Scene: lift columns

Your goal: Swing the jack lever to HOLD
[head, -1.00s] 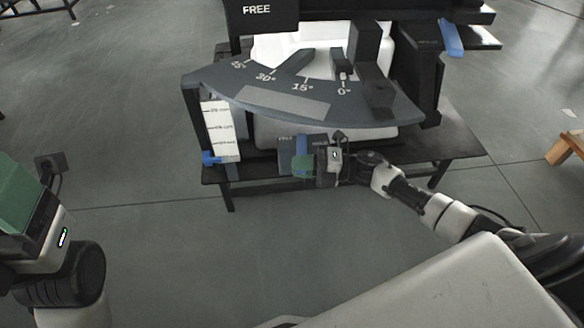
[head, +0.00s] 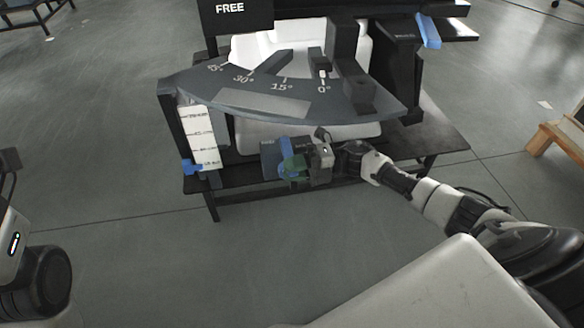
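My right gripper (head: 293,165) is at the front edge of the low black bench, under the curved angle scale. Its green finger pad shows beside a small blue part (head: 284,171), perhaps the jack lever, and a dark blue-grey plate (head: 268,158). The pad overlaps these parts in the picture; I cannot tell whether the fingers are closed on anything. No HOLD marking is readable now. Only the white body of my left gripper (head: 12,240) shows at the left edge; its fingers are out of frame.
The bench (head: 440,140) carries a dark scale plate (head: 205,87) marked in degrees, a white ruler card (head: 199,135) with a blue pointer (head: 191,166), and a FREE sign (head: 230,12). A wooden stool (head: 562,132) stands right. The floor in front is clear.

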